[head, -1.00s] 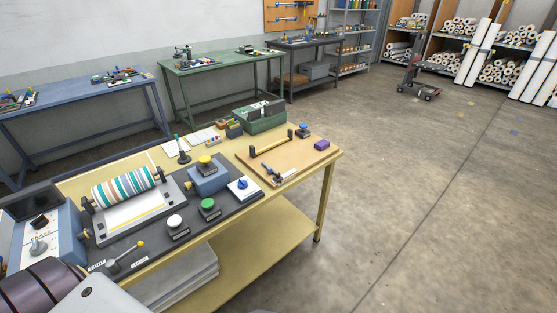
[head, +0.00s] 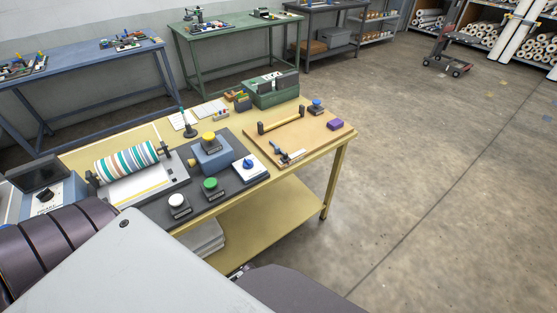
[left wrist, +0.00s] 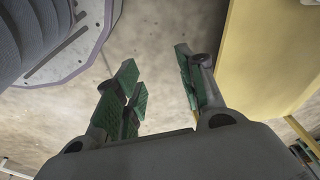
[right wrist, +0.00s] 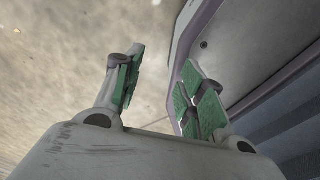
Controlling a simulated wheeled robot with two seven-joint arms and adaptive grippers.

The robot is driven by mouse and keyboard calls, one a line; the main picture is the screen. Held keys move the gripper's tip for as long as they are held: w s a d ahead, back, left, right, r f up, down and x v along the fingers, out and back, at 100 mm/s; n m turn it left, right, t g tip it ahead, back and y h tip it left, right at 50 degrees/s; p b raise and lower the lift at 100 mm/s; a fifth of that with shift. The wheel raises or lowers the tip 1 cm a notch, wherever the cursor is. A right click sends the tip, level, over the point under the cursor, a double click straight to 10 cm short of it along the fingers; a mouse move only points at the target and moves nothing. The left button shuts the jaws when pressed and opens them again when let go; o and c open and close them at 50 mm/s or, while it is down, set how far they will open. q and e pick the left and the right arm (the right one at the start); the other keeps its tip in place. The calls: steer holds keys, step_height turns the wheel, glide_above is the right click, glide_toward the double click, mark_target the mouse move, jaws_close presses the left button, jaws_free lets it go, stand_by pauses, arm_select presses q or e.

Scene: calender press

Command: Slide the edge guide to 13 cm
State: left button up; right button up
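A tan board (head: 262,146) lies at the right end of the yellow bench in the head view. On it is a low bar with dark end posts (head: 282,120). A small metal fitting with a dark lever (head: 288,154) sits near the board's front edge. Which part is the edge guide I cannot tell for certain, and no scale is readable. My left gripper (left wrist: 158,82) is open and empty in the left wrist view, beside a yellow bench surface. My right gripper (right wrist: 158,88) is open and empty over the floor. Neither gripper shows in the head view.
A striped roller (head: 126,161), a blue-grey block with a yellow knob (head: 211,153), a green button (head: 210,185), a white button (head: 178,202) and a blue knob box (head: 250,168) stand left of the board. A purple block (head: 335,124) lies on its right.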

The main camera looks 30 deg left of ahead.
arm_select(q)
steer(key=w+d+r+m+t+h+p, duration=0.1)
steer(key=w+r, duration=0.4)
steer(key=r, duration=0.7)
steer(key=w+d+r+m, duration=0.15)
steer(key=w+r, duration=0.45)
steer(key=r, duration=0.6)
steer(key=w+d+r+t+h+p, duration=0.15)
steer(key=w+r, duration=0.35)
steer(key=r, duration=0.8)
steer(key=w+a+r, duration=0.8)
steer(key=a+r, duration=0.1)
steer(key=a, duration=0.1)
steer(key=w+a+r, duration=0.8)
steer(key=a, duration=0.3)
steer(key=shift+w+a+r+g+b, duration=0.25)
steer(key=shift+w+r+g+b, duration=0.1)
steer(key=shift+w+r, duration=0.05)
arm_select(e)
steer(key=shift+s+a+r, duration=0.25)
steer(key=shift+a+r, duration=0.65)
steer(key=shift+a, duration=0.2)
arm_select(q)
steer(key=shift+f+y, duration=0.15)
steer(key=shift+y, duration=0.1)
